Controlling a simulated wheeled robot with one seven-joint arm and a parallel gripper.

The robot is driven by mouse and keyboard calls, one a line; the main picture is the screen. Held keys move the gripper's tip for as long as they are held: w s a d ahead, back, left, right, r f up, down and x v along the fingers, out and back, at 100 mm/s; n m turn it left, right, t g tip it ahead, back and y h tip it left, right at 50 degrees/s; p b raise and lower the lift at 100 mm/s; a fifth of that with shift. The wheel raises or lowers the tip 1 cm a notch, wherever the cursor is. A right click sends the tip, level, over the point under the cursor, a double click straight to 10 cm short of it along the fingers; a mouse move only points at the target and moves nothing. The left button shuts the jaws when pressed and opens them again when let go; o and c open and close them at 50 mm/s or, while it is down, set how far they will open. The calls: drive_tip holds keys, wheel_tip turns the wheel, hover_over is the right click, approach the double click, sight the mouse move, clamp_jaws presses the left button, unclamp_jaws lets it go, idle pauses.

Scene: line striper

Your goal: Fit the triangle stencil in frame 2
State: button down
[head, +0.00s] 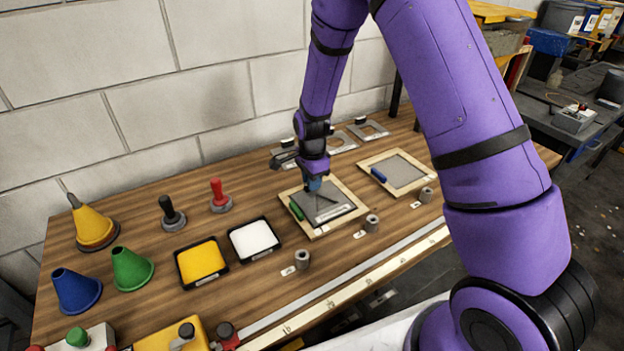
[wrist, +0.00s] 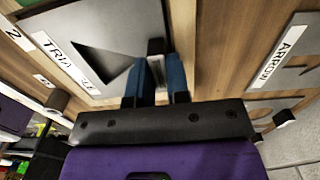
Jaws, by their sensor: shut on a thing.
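The triangle stencil (head: 343,195) is a grey plate with a triangular cutout and a white label. My gripper (wrist: 155,82) is shut on the black knob of the stencil, with blue fingers on either side. In the head view my gripper (head: 314,184) is over the left wooden frame (head: 346,222), and the plate lies within that frame's outline. A "2" label (wrist: 15,35) is beside it. I cannot tell whether the plate is fully seated.
A second wooden frame (head: 421,182) with a blue piece lies to the right. The arrow stencil (wrist: 294,65) and other stencils lie behind along the wall. White (head: 254,238) and yellow (head: 201,262) trays, stampers and cones stand to the left. A metal rail runs along the front edge.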

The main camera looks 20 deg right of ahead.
drive_tip(key=shift+f, duration=0.4)
idle(0.6)
drive_tip(key=c, duration=1)
unclamp_jaws()
drive_tip(key=shift+o, duration=0.2)
drive_tip(key=shift+r, duration=4)
